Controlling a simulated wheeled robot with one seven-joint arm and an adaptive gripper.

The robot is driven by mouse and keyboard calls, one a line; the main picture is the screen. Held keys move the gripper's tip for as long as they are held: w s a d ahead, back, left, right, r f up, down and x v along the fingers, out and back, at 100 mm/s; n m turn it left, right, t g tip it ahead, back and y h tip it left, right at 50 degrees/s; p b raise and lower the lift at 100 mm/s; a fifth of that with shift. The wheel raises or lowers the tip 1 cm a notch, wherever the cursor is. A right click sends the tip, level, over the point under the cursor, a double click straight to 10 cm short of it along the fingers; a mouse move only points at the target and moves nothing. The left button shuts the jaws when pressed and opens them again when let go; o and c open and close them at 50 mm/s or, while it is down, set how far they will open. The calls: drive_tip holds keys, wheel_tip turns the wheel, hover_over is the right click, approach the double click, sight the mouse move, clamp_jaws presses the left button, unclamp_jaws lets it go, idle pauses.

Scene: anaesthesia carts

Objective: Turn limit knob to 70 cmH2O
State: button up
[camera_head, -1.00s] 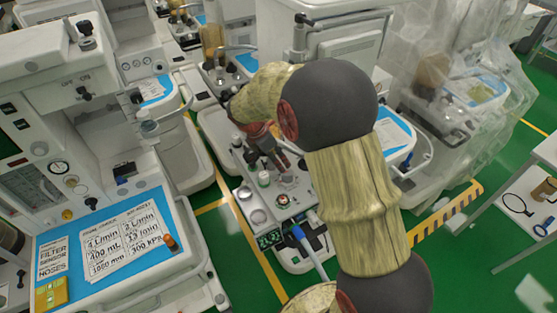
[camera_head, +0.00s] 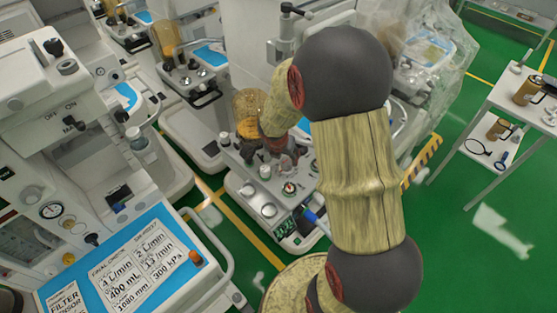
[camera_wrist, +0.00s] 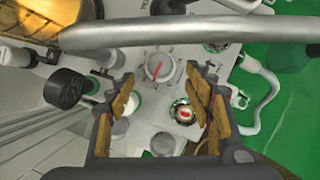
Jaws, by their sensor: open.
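A white panel of a cart fills much of the wrist view. A round pale dial with a red pointer (camera_wrist: 160,68) sits on it, and a shiny knob with a red mark (camera_wrist: 183,113) lies nearer the bottom right. I cannot tell which is the limit knob, and no scale is readable. My gripper (camera_wrist: 160,80) is open and empty, its two brown-padded fingers on either side of the dial in the picture. Touch cannot be judged. In the head view my gripper is small above the cart's panel (camera_head: 268,208), partly hidden by my arm.
A metal bar (camera_wrist: 200,32) crosses the wrist view beyond the dial. A black cylinder (camera_wrist: 64,88) and an amber container (camera_wrist: 45,14) are at the left. In the head view another cart (camera_head: 150,255) stands at left, and a table (camera_head: 480,130) at right. Green floor is open between.

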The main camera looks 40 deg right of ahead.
sight(286, 161)
drive_tip(key=b+x, duration=0.3)
drive_tip(key=x, duration=0.4)
drive_tip(key=shift+f, duration=0.35)
drive_tip(key=shift+c, duration=0.2)
drive_tip(key=c, duration=1.1)
